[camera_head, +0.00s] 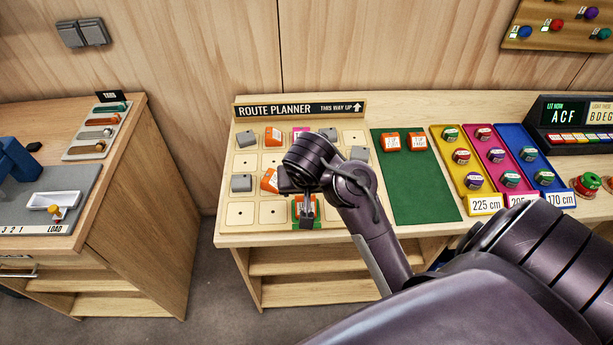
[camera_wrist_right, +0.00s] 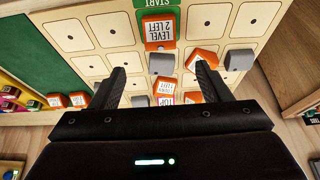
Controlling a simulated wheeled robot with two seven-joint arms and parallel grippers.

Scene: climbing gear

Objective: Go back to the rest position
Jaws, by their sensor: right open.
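My right gripper (camera_head: 306,220) reaches over the front row of the route planner board (camera_head: 241,214). In the right wrist view its two fingers (camera_wrist_right: 162,82) are spread apart with nothing held between them. An orange block marked "LEVEL 2 LEFT" (camera_wrist_right: 159,31) sits on the green START square, beyond the fingertips in that view. In the head view this block (camera_head: 299,203) is partly hidden by the gripper. My left gripper is not in view.
Grey blocks (camera_head: 241,183) and orange blocks (camera_head: 269,180) stand on the board near my wrist. Two orange blocks (camera_head: 391,141) lie on the green mat (camera_head: 420,185). Coloured trays (camera_head: 484,205) stand right of it. A gap separates the left desk (camera_head: 146,190) from this table.

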